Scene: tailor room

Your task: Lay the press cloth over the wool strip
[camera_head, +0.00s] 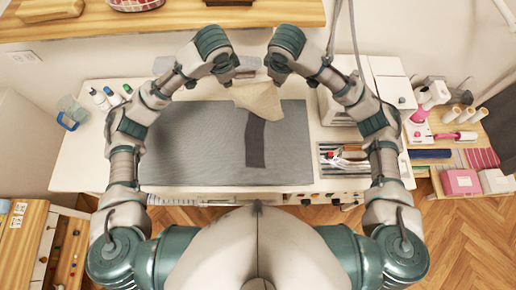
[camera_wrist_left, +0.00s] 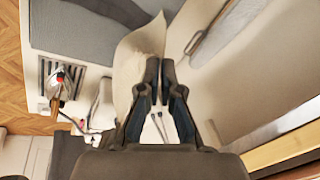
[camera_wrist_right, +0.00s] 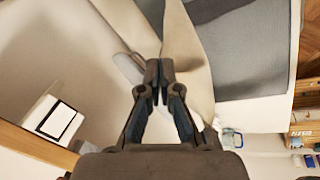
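The press cloth (camera_head: 258,100) is a cream sheet hanging above the far part of the grey mat (camera_head: 190,150). My left gripper (camera_head: 237,79) and right gripper (camera_head: 271,77) are at its upper corners. In the left wrist view the fingers are closed together at the cloth's edge (camera_wrist_left: 138,62). In the right wrist view the fingers are likewise closed on the cloth (camera_wrist_right: 184,62). The dark grey wool strip (camera_head: 255,145) lies lengthwise on the mat, its far end close to or under the cloth's lower edge.
A tray of tools (camera_head: 340,160) lies right of the mat. Bottles (camera_head: 100,99) and a blue-handled clear cup (camera_head: 71,112) stand at the table's left. A wooden shelf (camera_head: 160,18) runs above the back. The mat's left half is clear.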

